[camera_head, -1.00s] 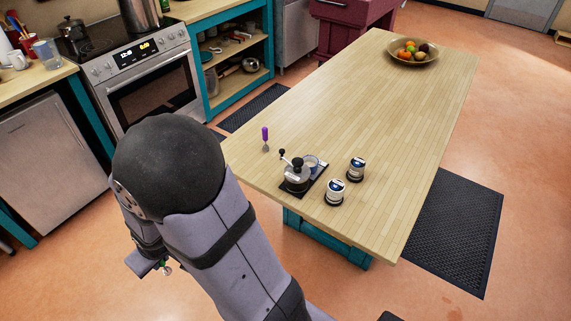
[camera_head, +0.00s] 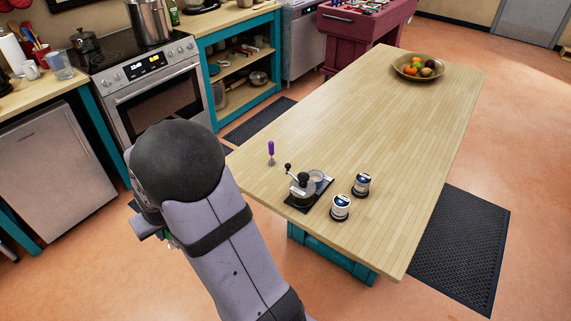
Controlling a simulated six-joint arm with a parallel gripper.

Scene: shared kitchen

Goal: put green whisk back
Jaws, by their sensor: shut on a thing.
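My gripper (camera_head: 152,229) shows only in part at the left of my arm, over the open floor to the left of the wooden table. A purple-handled whisk-like tool (camera_head: 271,151) stands upright near the left edge of the table. A dark tray with a hand grinder (camera_head: 302,188) and a small glass stands close to it.
Two white-and-dark jars (camera_head: 341,207) (camera_head: 362,184) stand right of the grinder on the wooden table (camera_head: 390,130). A fruit bowl (camera_head: 400,71) is at its far end. The stove (camera_head: 150,85) and counters line the back left. The table's middle is clear.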

